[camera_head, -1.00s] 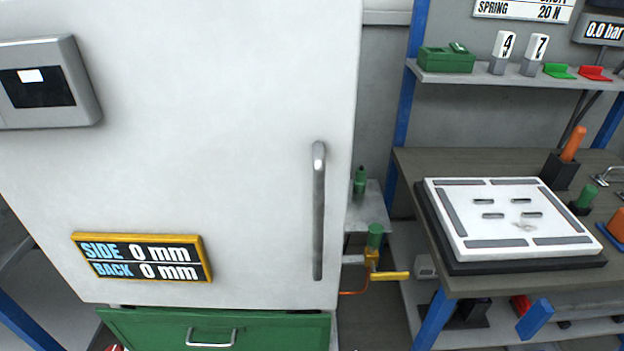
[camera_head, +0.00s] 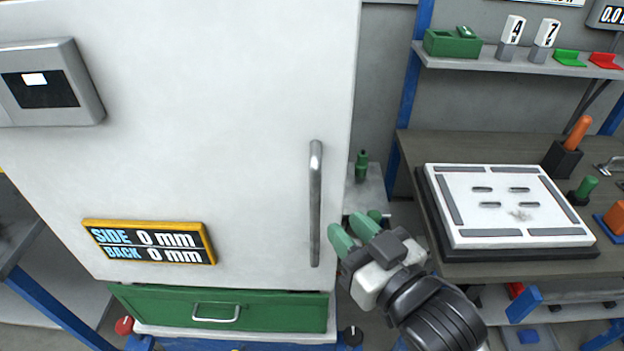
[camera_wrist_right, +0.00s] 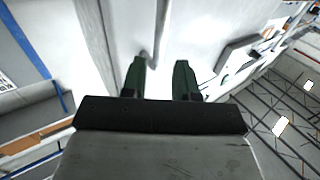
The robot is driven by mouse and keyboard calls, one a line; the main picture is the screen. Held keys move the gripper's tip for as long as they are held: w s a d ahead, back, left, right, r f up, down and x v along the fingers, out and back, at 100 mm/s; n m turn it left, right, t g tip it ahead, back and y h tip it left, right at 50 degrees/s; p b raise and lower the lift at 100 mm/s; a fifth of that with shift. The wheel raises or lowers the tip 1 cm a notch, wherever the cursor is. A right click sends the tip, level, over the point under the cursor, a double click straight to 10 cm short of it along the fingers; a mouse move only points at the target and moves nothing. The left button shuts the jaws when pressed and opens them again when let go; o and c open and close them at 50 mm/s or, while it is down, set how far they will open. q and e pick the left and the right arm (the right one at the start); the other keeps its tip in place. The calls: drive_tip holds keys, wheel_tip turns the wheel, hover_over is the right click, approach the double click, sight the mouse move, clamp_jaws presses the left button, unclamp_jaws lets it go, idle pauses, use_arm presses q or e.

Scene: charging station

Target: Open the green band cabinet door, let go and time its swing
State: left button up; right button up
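A large white cabinet door (camera_head: 220,120) fills the left of the head view and looks closed. Its vertical grey bar handle (camera_head: 315,205) is near the door's right edge. A green drawer front (camera_head: 260,312) lies under the door; I see no other green band. My right gripper (camera_head: 348,228) has green fingertips and is just right of the handle's lower part, apart from it in the picture. In the right wrist view its fingers (camera_wrist_right: 160,78) are spread with nothing between them, and the handle (camera_wrist_right: 144,54) shows beyond, near one fingertip. My left gripper is not in view.
A sign (camera_head: 150,242) on the door reads SIDE 0 mm, BACK 0 mm. A grey display box (camera_head: 90,75) is at upper left. A workbench (camera_head: 450,142) with a white plate (camera_head: 505,215) stands right, under a shelf (camera_head: 480,65). A green bottle (camera_head: 361,168) stands behind the gripper.

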sight(318, 198)
drive_tip(key=p+x, duration=0.1)
drive_tip(key=x, duration=0.9)
drive_tip(key=shift+w+a, duration=0.25)
drive_tip(key=shift+c, duration=0.3)
clamp_jaws()
drive_tip(key=shift+p, duration=0.3)
